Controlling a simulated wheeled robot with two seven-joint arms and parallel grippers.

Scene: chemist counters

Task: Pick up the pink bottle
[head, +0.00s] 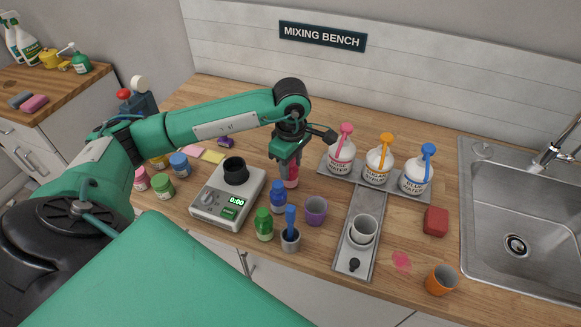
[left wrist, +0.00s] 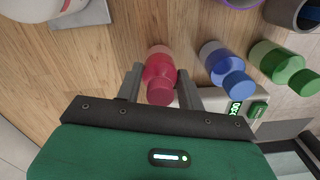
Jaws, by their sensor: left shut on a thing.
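The pink bottle (head: 291,176) stands on the wooden counter behind the blue bottle in the head view, its top hidden by my gripper. In the left wrist view the pink bottle (left wrist: 160,78) sits between the two fingers. My left gripper (head: 285,160) reaches down over it and is shut on it; it also shows in the left wrist view (left wrist: 160,88). The bottle appears upright, and I cannot tell whether its base touches the counter. My right gripper is not in view.
A blue bottle (head: 278,197), green bottle (head: 264,224) and purple cup (head: 315,211) stand close by. A scale (head: 211,211) with a black cup is to the left. Wash bottles (head: 378,165) stand behind a metal tray (head: 345,258). A sink (head: 500,210) is at right.

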